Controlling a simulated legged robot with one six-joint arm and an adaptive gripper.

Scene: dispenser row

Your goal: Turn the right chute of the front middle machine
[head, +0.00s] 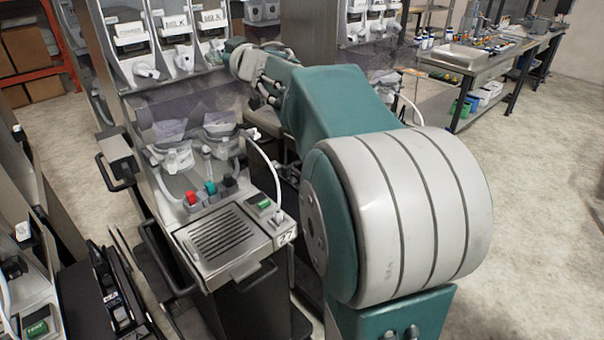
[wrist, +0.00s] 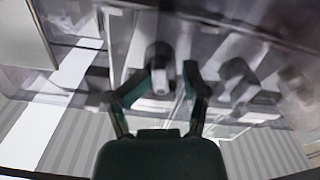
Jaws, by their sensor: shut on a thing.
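The front middle machine (head: 192,125) is a tall grey dispenser in the head view. It has a row of white chutes below labelled hoppers: a left chute (head: 146,71), a middle chute (head: 184,62) and a right chute (head: 214,56). My gripper (head: 230,53) is at the right chute, at the end of my teal arm, which hides part of the machine's right side. In the blurred wrist view, the two dark green fingers of my gripper (wrist: 169,72) are shut on the pale grey right chute (wrist: 161,82). The exact turn of the chute cannot be told.
Below stand two lower mixing units (head: 178,157), coloured knobs (head: 210,188) and a drip tray (head: 222,235). A second machine (head: 345,20) stands behind, right of my gripper. A workbench (head: 475,60) is at the back right. The floor (head: 550,200) at right is clear.

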